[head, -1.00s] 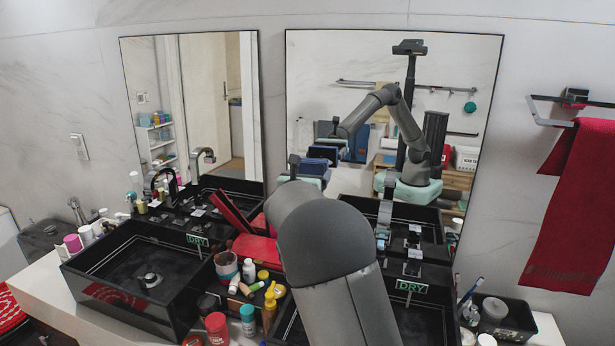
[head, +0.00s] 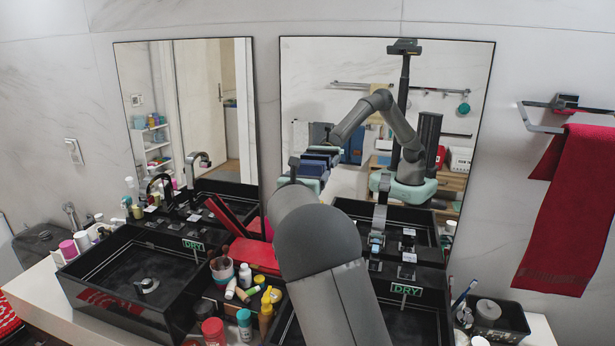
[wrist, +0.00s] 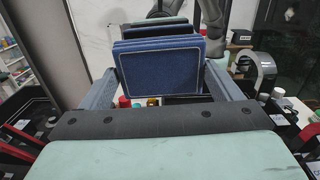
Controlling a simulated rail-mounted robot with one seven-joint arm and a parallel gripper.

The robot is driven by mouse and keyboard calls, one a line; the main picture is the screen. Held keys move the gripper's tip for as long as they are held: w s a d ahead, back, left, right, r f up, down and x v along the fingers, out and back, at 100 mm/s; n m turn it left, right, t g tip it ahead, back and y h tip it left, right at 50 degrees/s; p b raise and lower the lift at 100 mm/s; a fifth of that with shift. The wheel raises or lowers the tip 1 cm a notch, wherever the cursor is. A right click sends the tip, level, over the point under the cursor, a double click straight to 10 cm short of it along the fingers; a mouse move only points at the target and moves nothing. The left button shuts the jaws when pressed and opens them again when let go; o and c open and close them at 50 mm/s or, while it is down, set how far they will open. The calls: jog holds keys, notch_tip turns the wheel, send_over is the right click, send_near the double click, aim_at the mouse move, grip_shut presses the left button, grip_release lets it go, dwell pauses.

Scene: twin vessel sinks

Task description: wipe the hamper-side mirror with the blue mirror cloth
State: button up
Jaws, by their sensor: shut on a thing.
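Two frameless-looking mirrors with thin dark edges hang on the wall, a left mirror (head: 205,75) and a wider right mirror (head: 300,70). I cannot tell which one is nearer a hamper. My gripper (wrist: 158,80) is shut on a blue cloth (wrist: 160,68), which looks like a thick folded pad between the two fingers. In the head view my gripper (head: 308,170) is in front of the lower left part of the right mirror, partly hidden by my arm. The cloth and its reflection nearly meet there. I cannot tell whether the cloth touches the glass.
Two black sinks stand below, the left sink (head: 135,270) and one on the right partly behind my arm. Faucets (head: 160,190) rise near the mirrors. Bottles and cups (head: 240,295) crowd the middle. A red towel (head: 570,215) hangs at right above a black basket (head: 497,320).

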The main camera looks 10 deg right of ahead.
jog(key=shift+x, duration=0.9)
jog(key=shift+d, duration=0.1)
jog(key=shift+s+d+f+b, duration=0.15)
jog(key=shift+d+b, duration=0.05)
jog(key=shift+b, duration=0.2)
jog(key=shift+s+d+b, duration=0.35)
jog(key=shift+d+b, duration=0.35)
jog(key=shift+b, duration=0.15)
jog(key=shift+s+d+b, duration=0.5)
jog(key=shift+d+b, duration=0.25)
jog(key=shift+b, duration=0.1)
jog(key=shift+w, duration=0.1)
